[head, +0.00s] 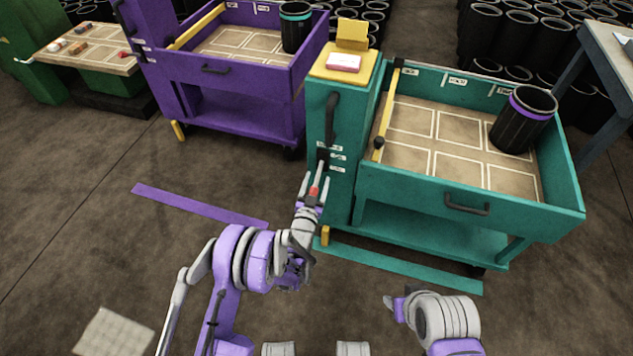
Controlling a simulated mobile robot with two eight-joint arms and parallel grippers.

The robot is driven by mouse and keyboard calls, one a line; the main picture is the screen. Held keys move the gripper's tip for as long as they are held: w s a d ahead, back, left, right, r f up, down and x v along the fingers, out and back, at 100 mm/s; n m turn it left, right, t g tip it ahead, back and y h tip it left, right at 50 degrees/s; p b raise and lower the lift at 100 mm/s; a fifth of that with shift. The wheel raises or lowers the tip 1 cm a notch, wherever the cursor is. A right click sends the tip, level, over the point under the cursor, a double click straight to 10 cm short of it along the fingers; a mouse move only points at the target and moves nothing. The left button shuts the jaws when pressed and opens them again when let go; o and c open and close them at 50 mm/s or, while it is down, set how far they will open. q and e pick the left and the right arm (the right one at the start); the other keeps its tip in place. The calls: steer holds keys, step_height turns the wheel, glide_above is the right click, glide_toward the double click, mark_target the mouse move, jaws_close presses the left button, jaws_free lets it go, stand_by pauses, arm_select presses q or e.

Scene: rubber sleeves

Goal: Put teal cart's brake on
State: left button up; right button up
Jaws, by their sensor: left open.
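The teal cart (470,215) stands right of centre. On its left end panel are a long black handle (331,118) and, below it, a small black lever (323,156) beside several white labels. A yellow pedal-like piece (325,236) shows low at its front left corner. My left gripper (315,183) is open in front of the panel, its fingers pointing up just below the small lever. I cannot tell whether they touch it. My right gripper (394,304) is low in front of the cart, mostly turned away, so its jaws are unclear.
The teal cart's tray holds a black sleeve with a purple band (522,122). A purple cart (235,95) stands to the left. Teal (405,265) and purple (195,205) strips lie on the floor. A table (612,55) stands at right.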

arm_select(q)
jaws_close()
stand_by(1.4)
